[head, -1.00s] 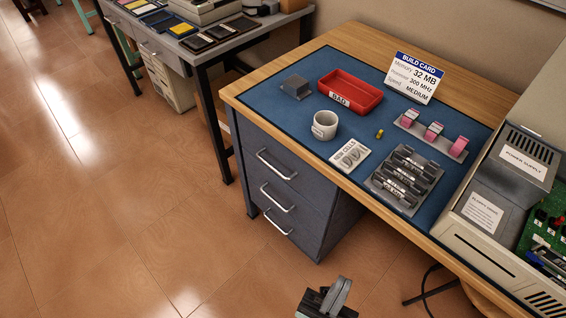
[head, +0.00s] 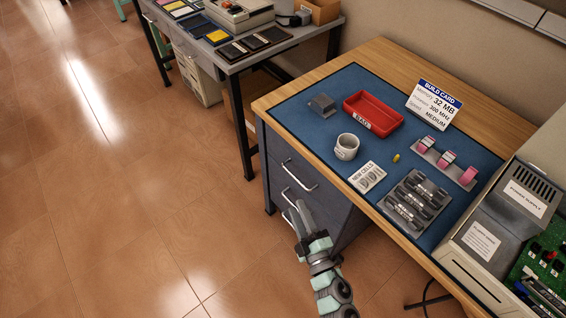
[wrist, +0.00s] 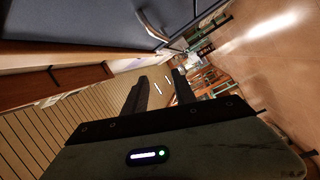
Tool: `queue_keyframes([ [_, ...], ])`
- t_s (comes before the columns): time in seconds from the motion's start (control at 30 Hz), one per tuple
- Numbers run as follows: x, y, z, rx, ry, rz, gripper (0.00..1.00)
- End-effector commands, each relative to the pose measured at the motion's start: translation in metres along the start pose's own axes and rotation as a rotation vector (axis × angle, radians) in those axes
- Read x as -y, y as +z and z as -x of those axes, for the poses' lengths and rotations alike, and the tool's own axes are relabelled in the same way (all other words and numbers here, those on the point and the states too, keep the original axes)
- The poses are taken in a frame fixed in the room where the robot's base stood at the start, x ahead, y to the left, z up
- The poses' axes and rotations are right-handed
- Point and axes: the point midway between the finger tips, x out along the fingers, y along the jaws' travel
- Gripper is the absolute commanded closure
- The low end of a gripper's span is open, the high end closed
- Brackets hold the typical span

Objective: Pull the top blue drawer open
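The blue drawer unit under the bench's left end has its top drawer (head: 280,165) closed, with a silver bar handle (head: 300,175). A second silver handle (head: 299,202) shows below it, and the lower front is partly hidden by my gripper (head: 299,209). My gripper is in front of the lower drawers, lower in the picture than the top handle. In the wrist view my gripper (wrist: 158,88) has its two dark fingers apart with nothing between them. A blue panel (wrist: 80,12) and a metal handle fill the top of that view, beyond the fingers.
Another table (head: 285,52) stands behind at left. The tiled floor (head: 130,200) left of the drawers is clear.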

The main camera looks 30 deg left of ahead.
Motion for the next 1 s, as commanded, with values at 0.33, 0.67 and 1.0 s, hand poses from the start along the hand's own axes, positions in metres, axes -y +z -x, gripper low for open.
queue_keyframes([
  [0.33,-0.004,0.051,-0.020,0.129,-0.163,0.232,0.67],
  [0.67,0.005,0.058,-0.081,0.123,-0.159,0.227,0.67],
  [1.0,0.009,0.062,-0.112,0.124,-0.160,0.226,0.67],
])
